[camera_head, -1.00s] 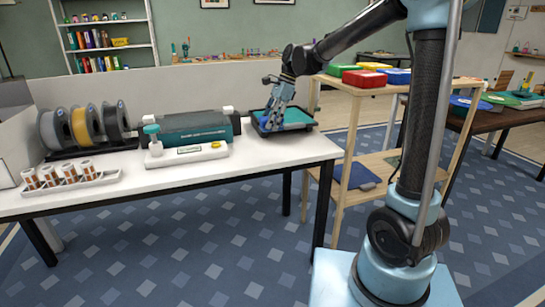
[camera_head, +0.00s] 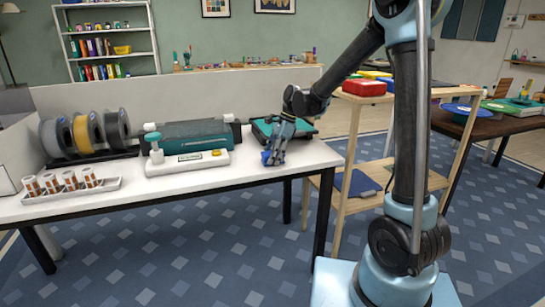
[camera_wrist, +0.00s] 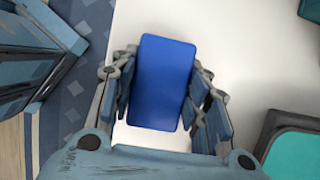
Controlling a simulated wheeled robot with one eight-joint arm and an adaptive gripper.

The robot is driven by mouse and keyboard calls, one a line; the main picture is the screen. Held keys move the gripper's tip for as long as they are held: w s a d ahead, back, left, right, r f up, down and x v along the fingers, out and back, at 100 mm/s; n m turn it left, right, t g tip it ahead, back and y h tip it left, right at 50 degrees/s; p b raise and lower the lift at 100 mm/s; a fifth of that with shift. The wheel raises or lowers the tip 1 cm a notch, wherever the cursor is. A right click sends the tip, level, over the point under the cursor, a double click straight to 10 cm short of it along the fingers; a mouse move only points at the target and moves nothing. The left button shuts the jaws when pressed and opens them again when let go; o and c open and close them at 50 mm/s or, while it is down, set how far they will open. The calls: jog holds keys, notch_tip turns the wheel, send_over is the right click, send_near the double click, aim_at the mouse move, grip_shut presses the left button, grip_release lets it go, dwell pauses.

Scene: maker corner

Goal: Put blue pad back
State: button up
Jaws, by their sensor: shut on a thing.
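The blue pad (camera_wrist: 163,80) is a flat, rounded rectangle between the fingers of my gripper (camera_wrist: 164,100) in the wrist view. The fingers close on its two long sides. In the head view my gripper (camera_head: 274,155) points down at the right part of the white table, in front of the black tray. A small piece of the blue pad (camera_head: 266,158) shows at the fingertips. I cannot tell whether the pad touches the table or hangs just above it.
The black tray with a teal floor (camera_head: 262,130) stands behind my gripper; its teal corner (camera_wrist: 295,155) shows in the wrist view. A white-based device (camera_head: 188,162) stands to the left. A wooden shelf (camera_head: 400,97) with coloured boxes stands to the right of the white table (camera_head: 235,170).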

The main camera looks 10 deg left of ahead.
jog(key=shift+f, duration=0.1)
jog(key=o, duration=1.1)
jog(key=shift+o, duration=0.2)
jog(key=v, duration=1.1)
jog(key=shift+r, duration=0.25)
jog(key=shift+w+d+r, duration=0.1)
jog(key=shift+r, duration=0.3)
